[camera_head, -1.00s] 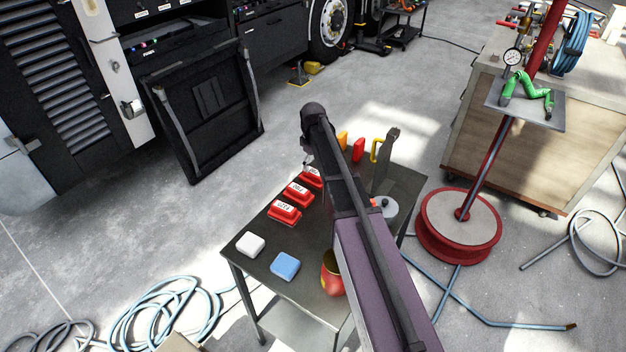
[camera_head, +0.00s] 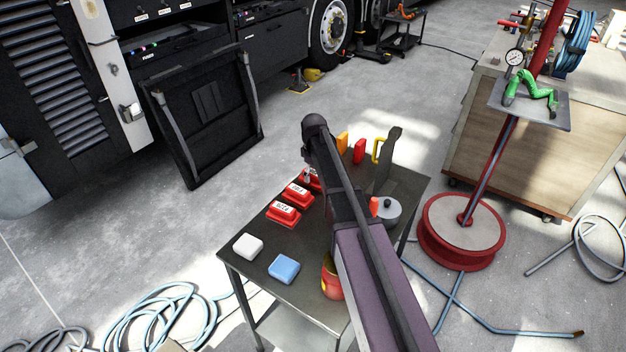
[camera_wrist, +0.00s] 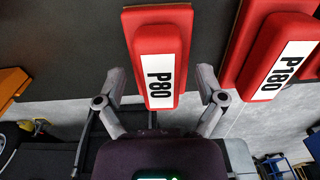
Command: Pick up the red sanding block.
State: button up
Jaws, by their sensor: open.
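Several red sanding blocks with white labels lie in a row on the dark table (camera_head: 320,282). The nearest (camera_head: 283,215) and the middle one (camera_head: 298,195) show clearly; the farthest (camera_head: 314,181) is partly hidden by my arm. In the wrist view, a red block labelled P80 (camera_wrist: 158,35) lies between the open fingers of my gripper (camera_wrist: 160,82), its lower end reaching between them. A second red block, labelled P180 (camera_wrist: 258,45), lies to its right, outside the fingers. My gripper holds nothing; I cannot tell its height above the block.
A white block (camera_head: 248,245) and a blue block (camera_head: 284,269) lie near the table's front. A red can (camera_head: 331,281), a grey round container (camera_head: 387,211), and upright orange (camera_head: 342,141) and red (camera_head: 359,151) items stand around my arm. Hoses (camera_head: 165,315) lie on the floor.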

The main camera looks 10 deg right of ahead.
aim_at(314, 173)
jog(key=shift+c, duration=0.2)
grip_shut()
jog(key=shift+r, duration=0.15)
notch_tip(314, 173, up, 10)
jog(key=p, duration=1)
dwell(0.7)
jog(key=c, duration=0.7)
grip_release()
jog(key=c, duration=0.4)
jog(key=shift+o, duration=0.2)
jog(key=shift+s+f, duration=0.15)
jog(key=shift+f, duration=0.05)
